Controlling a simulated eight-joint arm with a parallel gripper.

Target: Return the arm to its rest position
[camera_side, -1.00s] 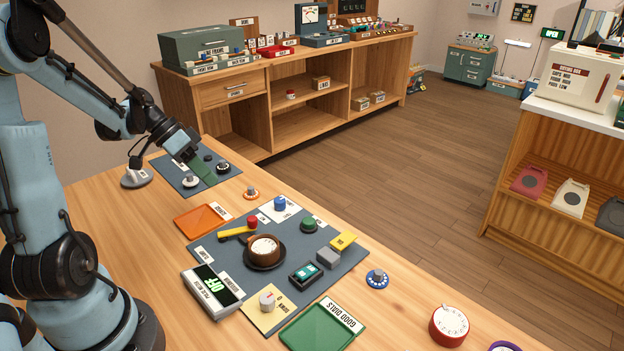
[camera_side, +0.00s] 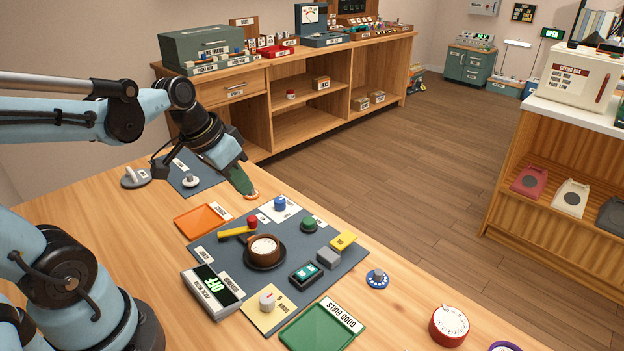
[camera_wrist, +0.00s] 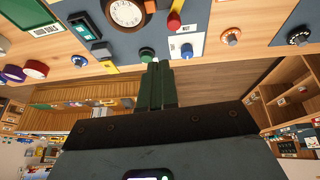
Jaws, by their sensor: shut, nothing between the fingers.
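My gripper (camera_side: 247,189) is shut and empty, with green fingers pressed together. In the side view it hangs in the air over the back part of the table, in front of the orange-based knob (camera_side: 252,195), partly hiding it. The wrist view shows the shut fingers (camera_wrist: 157,70) pointing toward the table edge, near the green knob (camera_wrist: 147,54) in the picture. My arm is bent, with its forearm reaching in from the left. I cannot tell the exact height of the fingertips above the table.
A small mat (camera_side: 207,183) lies behind. A wooden bench (camera_side: 232,103) stands beyond the table.

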